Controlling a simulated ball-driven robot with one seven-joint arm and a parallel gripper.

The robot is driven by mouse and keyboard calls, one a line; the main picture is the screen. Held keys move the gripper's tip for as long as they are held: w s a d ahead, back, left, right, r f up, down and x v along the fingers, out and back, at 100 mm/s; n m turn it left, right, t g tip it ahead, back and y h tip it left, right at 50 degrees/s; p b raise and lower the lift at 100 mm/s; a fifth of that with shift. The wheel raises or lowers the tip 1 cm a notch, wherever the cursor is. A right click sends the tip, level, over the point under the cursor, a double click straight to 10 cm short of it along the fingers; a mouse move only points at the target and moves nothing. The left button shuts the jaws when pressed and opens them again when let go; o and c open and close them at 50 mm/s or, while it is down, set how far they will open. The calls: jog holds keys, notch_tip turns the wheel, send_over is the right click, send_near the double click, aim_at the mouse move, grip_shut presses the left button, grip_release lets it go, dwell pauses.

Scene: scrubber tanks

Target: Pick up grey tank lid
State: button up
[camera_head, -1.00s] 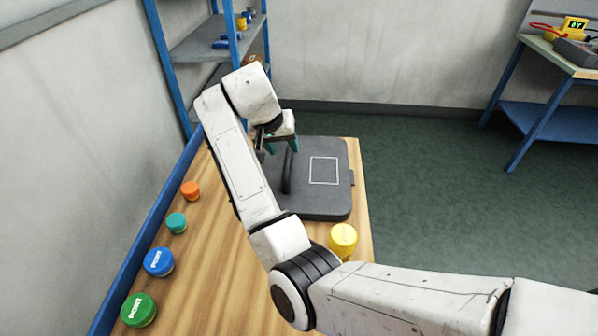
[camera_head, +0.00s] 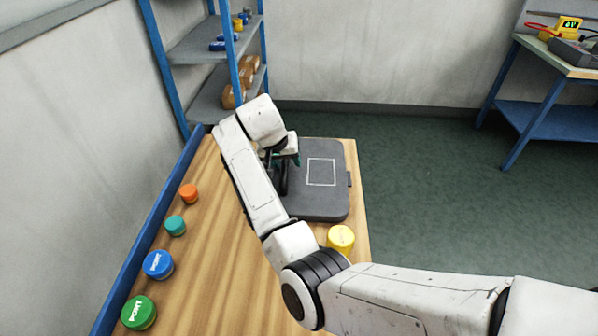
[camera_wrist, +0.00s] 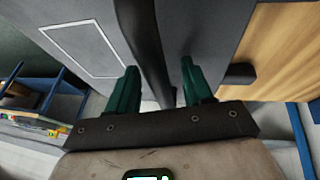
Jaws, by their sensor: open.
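The grey tank lid (camera_head: 330,203) lies flat on the wooden table, with a white square outline on its top. A dark bar handle (camera_head: 284,181) stands on it and is partly hidden by my arm in the head view. My gripper (camera_wrist: 158,82) is open at the lid, with green fingers on either side of the dark handle (camera_wrist: 143,40) in the wrist view. A gap shows between each finger and the handle. In the head view my gripper (camera_head: 281,160) is mostly hidden behind my wrist.
A yellow cap (camera_head: 341,238) stands just in front of the lid. Orange (camera_head: 189,193), teal (camera_head: 176,225), blue (camera_head: 158,264) and green (camera_head: 138,312) caps line the table's left side by a blue edge. A blue shelf (camera_head: 205,45) stands behind.

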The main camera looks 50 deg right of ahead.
jog(key=shift+c, duration=0.2)
grip_shut()
dwell(0.3)
